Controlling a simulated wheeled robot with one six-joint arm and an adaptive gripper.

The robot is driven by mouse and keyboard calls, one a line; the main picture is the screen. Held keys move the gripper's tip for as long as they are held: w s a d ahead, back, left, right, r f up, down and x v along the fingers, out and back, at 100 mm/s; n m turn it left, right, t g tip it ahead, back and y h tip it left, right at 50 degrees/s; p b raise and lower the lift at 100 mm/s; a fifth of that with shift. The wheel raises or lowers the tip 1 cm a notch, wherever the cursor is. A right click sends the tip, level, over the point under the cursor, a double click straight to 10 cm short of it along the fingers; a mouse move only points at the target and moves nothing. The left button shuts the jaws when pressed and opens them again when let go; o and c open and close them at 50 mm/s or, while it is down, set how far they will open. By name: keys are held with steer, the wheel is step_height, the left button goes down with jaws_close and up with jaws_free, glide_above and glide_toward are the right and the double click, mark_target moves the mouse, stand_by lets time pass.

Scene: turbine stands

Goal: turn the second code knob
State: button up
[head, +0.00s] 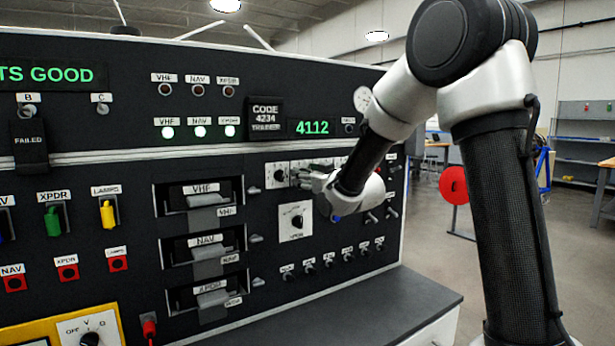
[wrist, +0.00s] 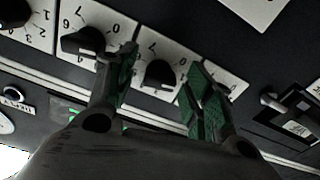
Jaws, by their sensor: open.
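A row of white-plated code knobs runs along the panel. In the head view the leftmost code knob (head: 280,175) is clear of my gripper (head: 308,178), which covers the second one. In the wrist view, turned upside down, the black second knob (wrist: 158,75) sits between the fingers of my open gripper (wrist: 162,80). One finger is on each side of it, and contact cannot be told. Two further knobs show to its left, the nearer code knob (wrist: 84,43) close to one finger. The code placard (head: 265,115) reads 4234; the green display (head: 311,127) reads 4112.
A larger white-plated dial (head: 296,219) sits below the row, with small toggles (head: 333,260) under it. Handled VHF, NAV and XPDR modules (head: 205,195) project at left. A dark ledge (head: 380,305) runs below the panel. Open floor lies to the right.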

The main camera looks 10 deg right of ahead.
steer(key=c, duration=1)
steer(key=shift+m, duration=0.3)
steer(key=shift+m, duration=3.6)
steer(key=o, duration=1)
